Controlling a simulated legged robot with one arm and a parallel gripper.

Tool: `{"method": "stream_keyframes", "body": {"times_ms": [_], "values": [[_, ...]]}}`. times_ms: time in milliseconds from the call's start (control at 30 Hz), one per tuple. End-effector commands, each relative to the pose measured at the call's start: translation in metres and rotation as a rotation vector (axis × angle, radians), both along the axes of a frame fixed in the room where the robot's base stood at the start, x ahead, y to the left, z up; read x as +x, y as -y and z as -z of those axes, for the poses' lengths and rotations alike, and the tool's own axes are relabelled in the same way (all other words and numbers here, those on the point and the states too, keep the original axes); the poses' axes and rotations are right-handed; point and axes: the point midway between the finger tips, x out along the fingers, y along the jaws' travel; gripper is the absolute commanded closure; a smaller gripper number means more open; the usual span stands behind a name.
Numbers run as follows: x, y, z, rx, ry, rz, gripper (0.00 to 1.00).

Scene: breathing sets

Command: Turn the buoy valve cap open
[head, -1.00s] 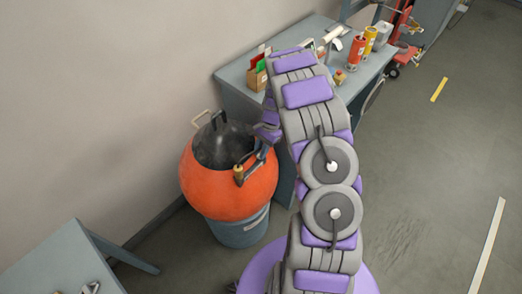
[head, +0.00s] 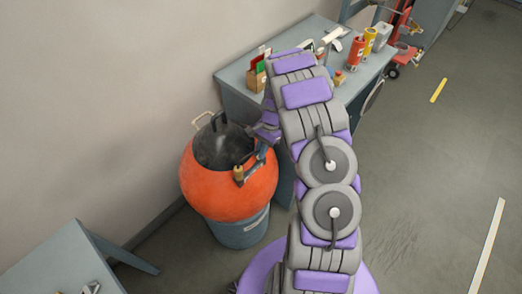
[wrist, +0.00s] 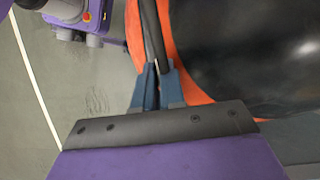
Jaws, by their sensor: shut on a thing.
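The orange buoy (head: 228,192) with a black top (head: 220,148) sits on a grey-blue drum (head: 240,232). A small brass-coloured fitting, apparently the valve cap (head: 239,174), is at its front right edge. My gripper (head: 254,164) is at that edge, close beside the fitting. In the wrist view the blue-grey fingertips (wrist: 154,75) are shut on a slim dark bar (wrist: 152,35) over the buoy's orange rim (wrist: 183,50). I cannot tell from the wrist view how the bar joins the cap; the brass part does not show there.
A grey workbench (head: 235,92) with bottles and boxes stands behind the buoy, close to my arm. A second grey table (head: 60,255) is at the lower left. The wall is behind the buoy. Open floor (head: 430,180) lies to the right.

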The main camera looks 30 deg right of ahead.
Motion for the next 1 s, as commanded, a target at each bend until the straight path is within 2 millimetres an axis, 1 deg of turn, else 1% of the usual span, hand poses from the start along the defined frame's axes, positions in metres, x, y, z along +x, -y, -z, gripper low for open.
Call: {"method": "stream_keyframes", "body": {"times_ms": [267,1000], "values": [[0.0021,-0.0015,-0.0010,0.001,0.002,-0.185,1.00],[0.0027,-0.0050,-0.0014,0.009,0.001,-0.887,1.00]]}}
